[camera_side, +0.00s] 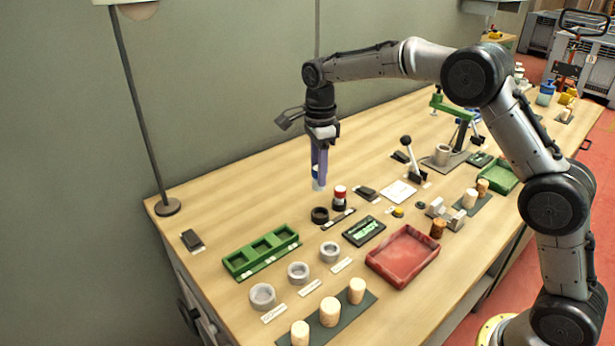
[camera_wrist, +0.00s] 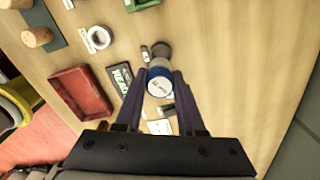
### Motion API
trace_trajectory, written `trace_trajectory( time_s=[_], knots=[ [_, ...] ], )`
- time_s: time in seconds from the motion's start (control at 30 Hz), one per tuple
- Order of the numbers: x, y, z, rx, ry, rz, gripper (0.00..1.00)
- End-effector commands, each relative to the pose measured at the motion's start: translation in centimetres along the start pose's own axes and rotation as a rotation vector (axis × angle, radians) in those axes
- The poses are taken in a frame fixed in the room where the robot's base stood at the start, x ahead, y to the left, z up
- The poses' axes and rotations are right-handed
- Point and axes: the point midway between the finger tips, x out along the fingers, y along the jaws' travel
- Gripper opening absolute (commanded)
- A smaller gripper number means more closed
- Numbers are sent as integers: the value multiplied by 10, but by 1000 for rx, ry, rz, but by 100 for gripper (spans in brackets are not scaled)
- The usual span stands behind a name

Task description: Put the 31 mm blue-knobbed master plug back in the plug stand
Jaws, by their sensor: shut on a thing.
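My gripper (camera_side: 319,165) points down and is shut on the master plug (camera_side: 317,184), holding it above the table. In the wrist view, the plug's blue knob with a pale label on top (camera_wrist: 158,86) sits between the fingertips of my gripper (camera_wrist: 160,84). The plug's pale lower end hangs below the fingers in the side view. The plug stand shows an empty-looking dark ring (camera_side: 320,215) on the table, below the held plug; it is partly hidden behind the plug in the wrist view (camera_wrist: 161,48). A red-knobbed plug (camera_side: 340,197) stands upright beside the ring.
A green tray with compartments (camera_side: 229,264), several grey rings (camera_side: 262,296) and corks on a dark mat (camera_side: 367,303) lie in front. A dark display (camera_side: 363,231) and red tray (camera_side: 402,281) lie to the right. Bare table (camera_side: 235,205) lies left of the stand.

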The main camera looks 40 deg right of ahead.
Motion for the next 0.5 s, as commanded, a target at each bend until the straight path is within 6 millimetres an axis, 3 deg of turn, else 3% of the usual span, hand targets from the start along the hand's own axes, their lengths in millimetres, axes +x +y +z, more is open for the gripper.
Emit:
trace_trajectory(
  time_s=[0.5],
  knots=[
    [30, -2, -8, 17, 0, 1, 0]
  ],
)
